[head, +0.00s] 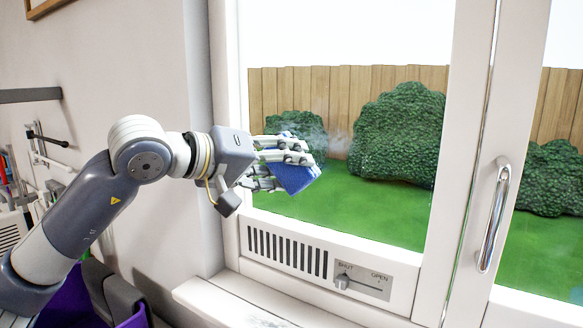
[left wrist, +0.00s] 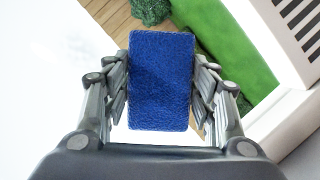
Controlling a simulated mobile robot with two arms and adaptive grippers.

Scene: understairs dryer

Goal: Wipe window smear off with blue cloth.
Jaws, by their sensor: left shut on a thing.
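My left gripper (head: 290,163) is shut on a blue cloth (head: 294,178) in front of the window pane. In the left wrist view the cloth (left wrist: 161,82) is a flat blue block between the two fingers of my left gripper (left wrist: 161,90). A whitish, hazy smear (head: 318,136) shows on the window (head: 350,215), just above and to the right of the gripper. Part of it may be hidden behind the fingers. I cannot tell whether the cloth touches the glass. My right gripper is not in view.
Below the pane are a vent grille (head: 287,252) and a slider marked SHUT and OPEN (head: 358,283). A window sill (head: 270,305) juts out beneath. A vertical metal handle (head: 493,218) stands on the frame at right. Tools and a purple container (head: 72,300) are at lower left.

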